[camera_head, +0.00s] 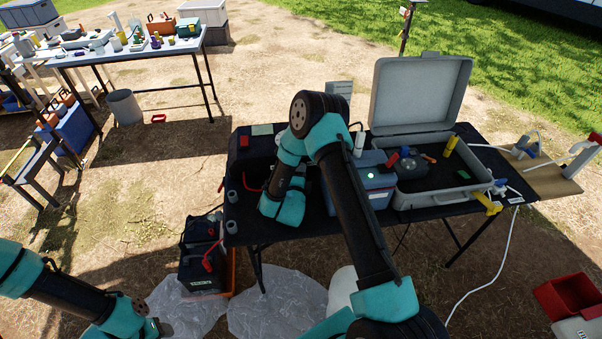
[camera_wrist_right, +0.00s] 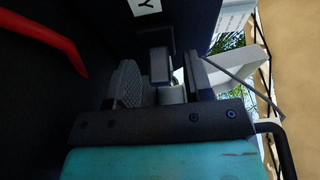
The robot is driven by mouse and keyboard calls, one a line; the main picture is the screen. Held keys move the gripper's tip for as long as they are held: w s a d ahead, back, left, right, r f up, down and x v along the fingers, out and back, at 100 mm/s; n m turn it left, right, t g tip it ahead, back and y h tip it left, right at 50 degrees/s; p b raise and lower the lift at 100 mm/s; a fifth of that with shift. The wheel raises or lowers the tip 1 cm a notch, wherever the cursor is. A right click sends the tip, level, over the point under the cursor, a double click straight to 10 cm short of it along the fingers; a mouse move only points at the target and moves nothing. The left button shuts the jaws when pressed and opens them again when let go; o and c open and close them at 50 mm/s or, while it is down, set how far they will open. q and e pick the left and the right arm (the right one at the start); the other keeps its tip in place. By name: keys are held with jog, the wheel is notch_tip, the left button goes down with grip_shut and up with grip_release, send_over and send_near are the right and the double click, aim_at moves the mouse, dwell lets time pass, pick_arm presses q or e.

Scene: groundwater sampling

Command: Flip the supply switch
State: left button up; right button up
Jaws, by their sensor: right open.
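In the wrist view, a grey block (camera_wrist_right: 160,65), which looks like the switch lever, stands on a dark panel (camera_wrist_right: 85,75). A white label (camera_wrist_right: 147,6) above it shows the letter Y; the rest is cut off. My right gripper (camera_wrist_right: 164,80) is open, with one finger on each side of the block. I cannot tell whether either finger touches it. In the head view, my right arm bends down over the left part of the black table (camera_head: 235,205), and the arm hides the switch and fingertips.
A red curved part (camera_wrist_right: 45,35) lies left of the fingers. On the table are a blue box (camera_head: 375,198) with a green light and an open grey case (camera_head: 420,95). Black batteries (camera_head: 203,272) stand below left. A red bin (camera_head: 570,292) is at the lower right.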

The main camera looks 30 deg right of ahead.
jog(key=shift+w, duration=0.1)
jog(key=shift+c, duration=0.3)
grip_shut()
jog(key=shift+d+y, duration=0.2)
jog(key=shift+y, duration=0.1)
jog(key=shift+d+n+t+y, duration=0.15)
jog(key=shift+n+t+y, duration=0.4)
jog(key=shift+n+y, duration=0.15)
jog(key=shift+d+n+t+y, duration=0.15)
jog(key=shift+n+t+y, duration=0.45)
jog(key=shift+y, duration=0.1)
jog(key=shift+o, duration=0.3)
grip_release()
